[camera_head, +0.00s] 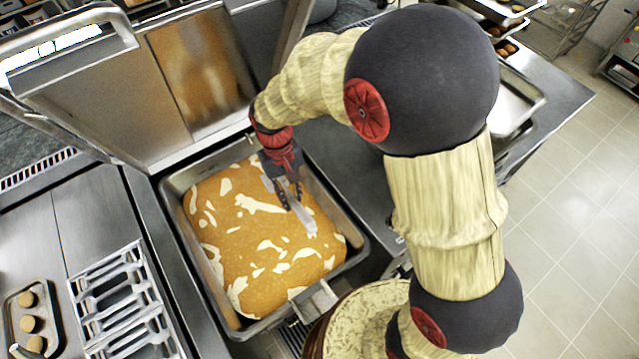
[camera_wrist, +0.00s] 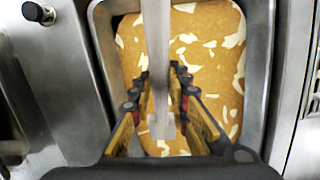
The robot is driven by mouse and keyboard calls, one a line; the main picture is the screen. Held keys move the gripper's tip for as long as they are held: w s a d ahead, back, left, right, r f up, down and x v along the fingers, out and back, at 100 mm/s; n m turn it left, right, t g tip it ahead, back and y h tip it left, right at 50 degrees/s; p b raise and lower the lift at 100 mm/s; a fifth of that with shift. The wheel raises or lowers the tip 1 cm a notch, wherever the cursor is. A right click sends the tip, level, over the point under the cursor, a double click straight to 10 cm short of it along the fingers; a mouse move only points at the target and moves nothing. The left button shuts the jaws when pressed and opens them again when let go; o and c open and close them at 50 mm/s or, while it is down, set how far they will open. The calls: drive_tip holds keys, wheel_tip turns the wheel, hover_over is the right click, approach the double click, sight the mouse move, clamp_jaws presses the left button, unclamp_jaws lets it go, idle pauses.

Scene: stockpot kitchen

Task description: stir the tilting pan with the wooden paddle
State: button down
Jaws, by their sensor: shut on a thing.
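The tilting pan (camera_head: 352,240) is a square steel vessel below my arm, filled with orange-brown food (camera_head: 228,232) with pale flakes. It also shows in the wrist view (camera_wrist: 257,80). My gripper (camera_head: 290,198) is over the right half of the pan, pointing down. It is shut on the paddle (camera_head: 304,222), which looks pale grey. In the wrist view the paddle's shaft (camera_wrist: 157,40) runs between the two fingers of my gripper (camera_wrist: 162,80). The paddle's lower end appears to be at the food; how deep it goes cannot be told.
The pan's steel lid (camera_head: 110,95) stands raised behind it. On the left are a metal rack (camera_head: 128,305) and a small tray with round buns (camera_head: 14,308). A steel counter (camera_head: 345,165) lies to the right of the pan. Tiled floor (camera_head: 565,215) is open at far right.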

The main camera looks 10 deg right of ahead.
drive_tip(key=a+r+m+t+y+p, duration=0.1)
drive_tip(key=a+m+y, duration=0.3)
drive_tip(key=m, duration=0.6)
drive_tip(key=a+r+m+t+y+p, duration=0.1)
drive_tip(key=a+r+m+y, duration=0.2)
drive_tip(key=a+m, duration=0.6)
drive_tip(key=m+y, duration=0.2)
drive_tip(key=shift+w+a+r+m, duration=0.25)
drive_tip(key=shift+w+a+m, duration=0.05)
